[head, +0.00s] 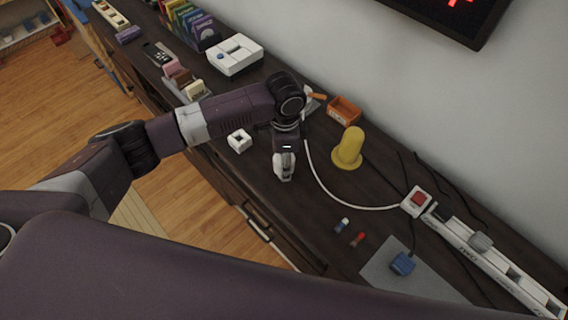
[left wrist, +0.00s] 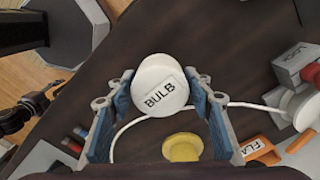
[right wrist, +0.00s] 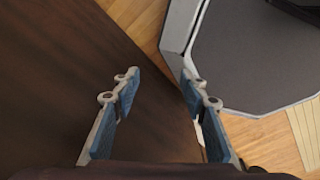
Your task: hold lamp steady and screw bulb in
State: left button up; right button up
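The white bulb (left wrist: 160,85), labelled BULB, shows in the left wrist view between the fingers of my left gripper (left wrist: 160,90). The fingers are spread on either side of it, close to its sides; whether they touch it is unclear. In the head view my left gripper (head: 284,172) points down low over the dark cabinet top. A white round piece with a white cable (left wrist: 299,106), seemingly the lamp's base, shows at the right of the left wrist view. In the head view my arm largely hides that area. My right gripper (right wrist: 160,85) is open and empty by the cabinet's edge.
A yellow post (head: 349,150) and an orange box (head: 344,109) stand behind my left gripper. The white cable (head: 335,197) curves to a box with a red switch (head: 417,200). Small blue and red items lie to the right.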

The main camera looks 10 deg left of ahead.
pick_arm(q)
jog(key=c, duration=0.7)
notch_tip(320, 180, up, 20)
jog(key=shift+r+b, duration=0.1)
jog(key=shift+b, duration=0.55)
